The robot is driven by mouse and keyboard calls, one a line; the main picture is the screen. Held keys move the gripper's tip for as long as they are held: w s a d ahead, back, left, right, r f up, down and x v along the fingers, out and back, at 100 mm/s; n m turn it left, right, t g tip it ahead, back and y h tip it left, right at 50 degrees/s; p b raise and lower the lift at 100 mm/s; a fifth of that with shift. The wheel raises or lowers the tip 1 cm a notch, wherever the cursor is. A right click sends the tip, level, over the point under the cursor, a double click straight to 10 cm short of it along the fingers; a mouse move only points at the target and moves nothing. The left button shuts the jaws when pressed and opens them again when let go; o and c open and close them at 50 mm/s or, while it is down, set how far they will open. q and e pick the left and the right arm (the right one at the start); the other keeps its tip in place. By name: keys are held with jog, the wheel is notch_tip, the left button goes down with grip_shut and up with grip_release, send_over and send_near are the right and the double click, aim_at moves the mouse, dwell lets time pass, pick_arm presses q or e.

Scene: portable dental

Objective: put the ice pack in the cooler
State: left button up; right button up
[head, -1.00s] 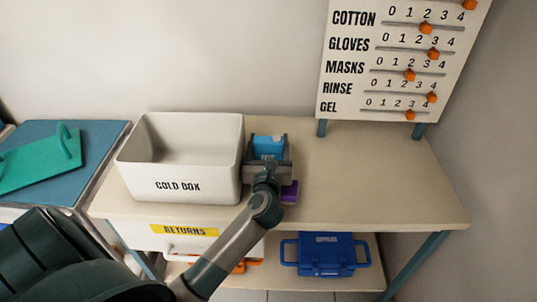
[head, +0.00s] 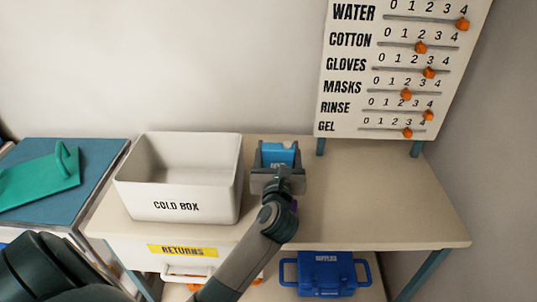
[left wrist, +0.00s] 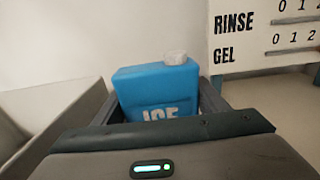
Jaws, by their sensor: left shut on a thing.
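The blue ice pack (head: 280,154), with "ICE" lettering and a pale cap in the left wrist view (left wrist: 156,88), is between the fingers of my left gripper (head: 278,165). The gripper is shut on it, and the pack is upright. The cooler is the open white bin labelled "COLD BOX" (head: 178,205) on the table, just left of the gripper. The part of its inside that shows looks empty. The pack is outside it, to the right of its right wall. The pack's underside is hidden by the gripper. My right gripper is not in view.
The tabletop (head: 380,200) is clear to the right. A sign board with orange sliders (head: 400,70) stands at the back right. A blue supplies case (head: 325,275) is on the lower shelf. A teal tray with a handle (head: 40,185) lies on the left surface.

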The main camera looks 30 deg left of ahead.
pick_arm(q)
jog(key=s+d+r, duration=0.1)
jog(key=d+r, duration=0.3)
jog(key=d, duration=0.4)
jog(key=shift+r+b, duration=0.3)
jog(key=shift+r, duration=0.1)
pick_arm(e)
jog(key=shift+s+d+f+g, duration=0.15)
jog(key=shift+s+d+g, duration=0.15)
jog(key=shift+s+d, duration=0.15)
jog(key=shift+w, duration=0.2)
pick_arm(q)
jog(key=s+d+f+m+t+h, duration=0.1)
jog(key=s+d+f+m+h, duration=0.2)
jog(key=s, duration=0.4)
jog(key=s+d+f+m+t+h, duration=0.1)
jog(key=s+d+f+m+h, duration=0.2)
jog(key=s+f+h, duration=0.2)
jog(key=s+h, duration=0.1)
jog(key=s, duration=0.2)
jog(key=shift+t+h+p, duration=0.3)
jog(key=shift+t+p, duration=0.05)
jog(key=shift+t, duration=0.05)
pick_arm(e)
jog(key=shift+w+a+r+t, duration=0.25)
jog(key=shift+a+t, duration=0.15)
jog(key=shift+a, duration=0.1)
